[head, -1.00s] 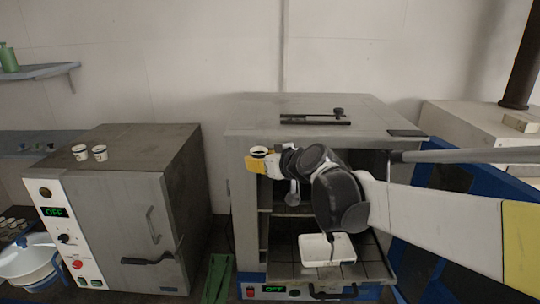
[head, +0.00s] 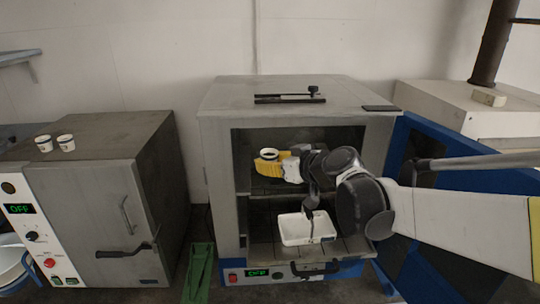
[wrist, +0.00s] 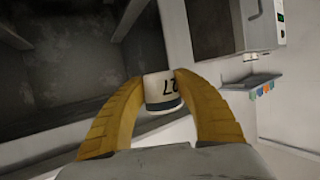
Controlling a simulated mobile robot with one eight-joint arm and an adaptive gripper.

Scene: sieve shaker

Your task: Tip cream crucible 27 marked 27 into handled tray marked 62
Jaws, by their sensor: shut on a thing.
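My gripper (head: 272,166) has yellow fingers, shut on the cream crucible 27 (head: 268,153). The crucible looks about upright, with a dark mouth at the top. In the wrist view the crucible (wrist: 161,88) sits between both fingertips and shows "27" and a dark band. The gripper is in front of the open cabinet's upper compartment, left of its middle. A white tray (head: 291,239) rests in the lower compartment near its front edge, below and right of the crucible. My arm hides part of the tray's right side, and no marking is readable on it.
The grey open cabinet (head: 217,180) has a shelf dividing it, and its blue door (head: 420,150) stands open at right. A closed grey oven (head: 150,230) at left carries two small cups (head: 66,142) on top. A green object (head: 200,270) stands between the two.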

